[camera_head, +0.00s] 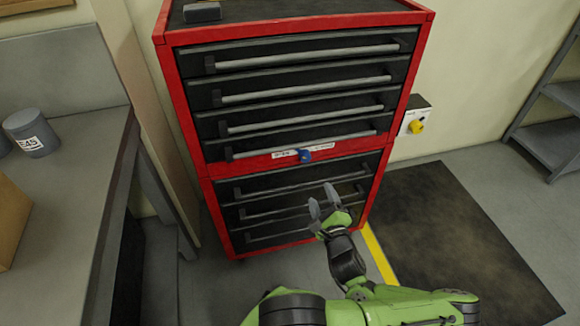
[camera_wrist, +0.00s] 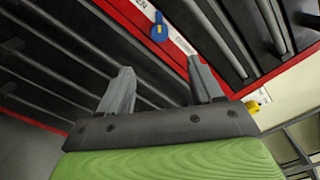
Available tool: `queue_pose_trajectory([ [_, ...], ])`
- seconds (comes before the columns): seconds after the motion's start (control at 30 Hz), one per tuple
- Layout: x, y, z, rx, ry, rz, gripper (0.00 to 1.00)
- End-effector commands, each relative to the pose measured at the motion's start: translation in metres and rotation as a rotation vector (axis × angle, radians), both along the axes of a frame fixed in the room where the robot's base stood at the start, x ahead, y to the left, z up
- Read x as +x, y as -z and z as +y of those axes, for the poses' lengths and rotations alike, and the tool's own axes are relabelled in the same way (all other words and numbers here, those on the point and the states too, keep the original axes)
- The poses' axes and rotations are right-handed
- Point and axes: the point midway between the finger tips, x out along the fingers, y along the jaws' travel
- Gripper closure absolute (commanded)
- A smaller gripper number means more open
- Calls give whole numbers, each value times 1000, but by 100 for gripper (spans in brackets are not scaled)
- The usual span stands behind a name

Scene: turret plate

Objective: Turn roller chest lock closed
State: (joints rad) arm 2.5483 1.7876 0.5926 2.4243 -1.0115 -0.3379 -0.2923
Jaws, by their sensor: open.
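The red roller chest (camera_head: 180,95) with black drawers stands ahead against the wall. Its blue lock knob (camera_head: 305,155) sits on the red band between the upper and lower drawers, beside a white label strip (camera_head: 284,153). The knob also shows near the top of the wrist view (camera_wrist: 159,29), beyond the fingertips. My gripper (camera_head: 322,200) is open and empty. It is in front of the lower drawers, below and slightly right of the knob in the head view. In the wrist view both grey fingers (camera_wrist: 158,80) are spread apart with nothing between them.
A yellow knob on a grey wall box (camera_head: 416,126) is right of the chest. A grey workbench (camera_head: 70,190) with a grey labelled can (camera_head: 32,134) stands at left. A dark floor mat (camera_head: 450,240) lies at right, beside a grey shelf (camera_head: 550,140).

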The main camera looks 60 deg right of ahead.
Motion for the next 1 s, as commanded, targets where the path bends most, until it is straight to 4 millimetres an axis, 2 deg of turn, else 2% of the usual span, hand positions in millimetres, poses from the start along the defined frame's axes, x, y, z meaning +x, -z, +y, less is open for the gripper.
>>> queue_pose_trajectory([
  [0.43,76,0,-74,-6,-10,3,35],
  [0.6,98,0,-99,-4,-9,4,35],
  [0.77,107,-1,-108,-2,-8,4,35],
  [1.0,108,-1,-109,-1,-8,3,36],
])
